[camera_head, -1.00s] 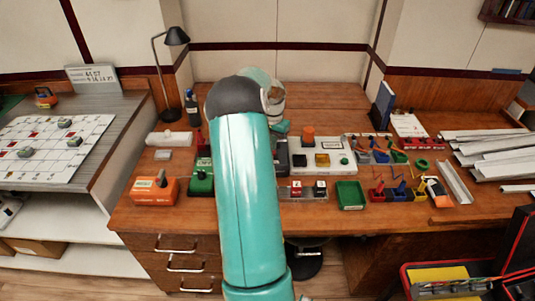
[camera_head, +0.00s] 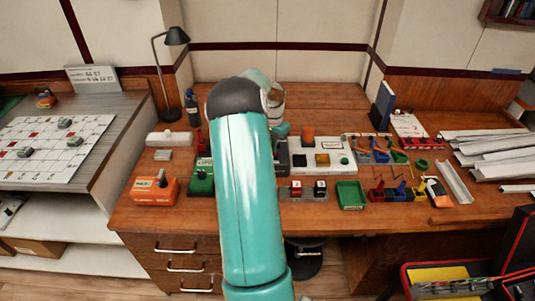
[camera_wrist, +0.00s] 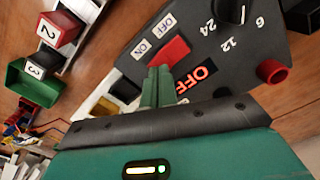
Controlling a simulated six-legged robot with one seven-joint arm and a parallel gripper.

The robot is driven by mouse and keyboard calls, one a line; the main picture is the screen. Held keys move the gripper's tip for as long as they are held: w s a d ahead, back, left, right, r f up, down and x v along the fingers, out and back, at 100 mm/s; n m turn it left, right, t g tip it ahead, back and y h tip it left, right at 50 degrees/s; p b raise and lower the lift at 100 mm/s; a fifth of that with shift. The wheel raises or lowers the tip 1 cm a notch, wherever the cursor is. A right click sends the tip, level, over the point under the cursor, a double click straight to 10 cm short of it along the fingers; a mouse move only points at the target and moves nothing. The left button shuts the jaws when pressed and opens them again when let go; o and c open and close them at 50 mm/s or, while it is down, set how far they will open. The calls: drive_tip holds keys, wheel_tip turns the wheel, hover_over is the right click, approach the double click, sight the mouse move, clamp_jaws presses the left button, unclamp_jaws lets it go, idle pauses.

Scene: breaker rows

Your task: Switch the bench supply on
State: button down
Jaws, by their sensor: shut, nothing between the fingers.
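The bench supply (camera_wrist: 215,45) is a black box in the wrist view, with a red rocker switch (camera_wrist: 171,52) beside printed ON and OFF labels. Its lit display (camera_wrist: 196,76) reads OFF in red. In the head view the supply (camera_head: 283,158) is mostly hidden behind my arm. My gripper (camera_wrist: 158,70) is shut and empty; its green fingertips are right at the rocker's near end, on the ON-label side. I cannot tell whether they touch it. The fingers hide part of the panel.
A dial knob (camera_wrist: 232,10) marked 6, 12 and 24 and a red post (camera_wrist: 272,71) share the panel. Numbered blocks 2 (camera_wrist: 60,28) and 3 (camera_wrist: 42,62) and a green tray (camera_wrist: 28,88) lie left. An orange box (camera_head: 153,191) stands on the desk.

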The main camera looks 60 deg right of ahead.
drive_tip(key=shift+f, duration=0.55)
drive_tip(key=shift+r, duration=3.55)
